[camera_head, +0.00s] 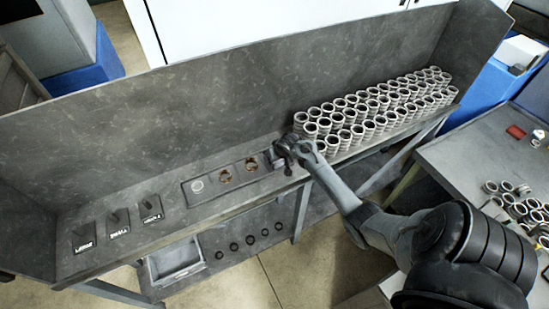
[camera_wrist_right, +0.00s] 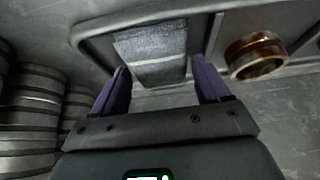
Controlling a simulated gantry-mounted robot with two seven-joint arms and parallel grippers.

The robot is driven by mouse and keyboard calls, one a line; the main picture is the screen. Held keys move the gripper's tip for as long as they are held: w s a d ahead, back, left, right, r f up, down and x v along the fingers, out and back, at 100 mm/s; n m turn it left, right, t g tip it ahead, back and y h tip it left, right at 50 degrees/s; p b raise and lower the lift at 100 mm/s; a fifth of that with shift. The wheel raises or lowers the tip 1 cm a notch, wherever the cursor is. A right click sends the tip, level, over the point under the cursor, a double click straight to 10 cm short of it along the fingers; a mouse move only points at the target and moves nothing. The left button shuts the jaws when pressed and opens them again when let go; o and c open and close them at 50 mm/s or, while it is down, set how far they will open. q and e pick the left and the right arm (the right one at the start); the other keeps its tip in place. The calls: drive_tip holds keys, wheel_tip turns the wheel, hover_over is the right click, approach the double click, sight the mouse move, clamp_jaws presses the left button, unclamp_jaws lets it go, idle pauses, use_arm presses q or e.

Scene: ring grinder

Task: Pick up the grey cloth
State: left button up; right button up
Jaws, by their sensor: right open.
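The grey cloth (camera_wrist_right: 155,45) lies folded in the recess of a dark tray, with a lighter band across it. My right gripper (camera_wrist_right: 160,80) is open, its two purple fingers on either side of the cloth's near end in the right wrist view. I cannot tell whether they touch it. In the head view my right gripper (camera_head: 279,157) is at the right end of the tray (camera_head: 213,193) and largely hides the cloth there. My left gripper is not in view.
Stacked metal rings (camera_head: 380,108) stand close to the right of my right gripper. A rusty ring (camera_wrist_right: 257,55) sits beside the cloth in the tray. The bench (camera_head: 165,235) has a high back wall. Three black labelled stands (camera_head: 118,222) are at its left end.

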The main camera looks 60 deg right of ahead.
idle(0.5)
drive_tip(key=shift+f, duration=0.1)
drive_tip(key=c, duration=0.7)
drive_tip(key=shift+r, duration=0.45)
wheel_tip(320, 180, up, 4)
drive_tip(key=shift+f, duration=0.2)
drive_tip(key=s+r+p, duration=0.1)
drive_tip(key=s+r, duration=0.1)
drive_tip(key=s, duration=0.2)
drive_tip(key=s+r+p, duration=0.1)
drive_tip(key=s+r, duration=0.1)
drive_tip(key=s, duration=0.1)
drive_tip(key=s+r+p, duration=0.1)
drive_tip(key=s+r, duration=0.1)
drive_tip(key=s, duration=0.2)
drive_tip(key=shift+s+d+r, duration=0.25)
drive_tip(key=shift+s+r, duration=0.1)
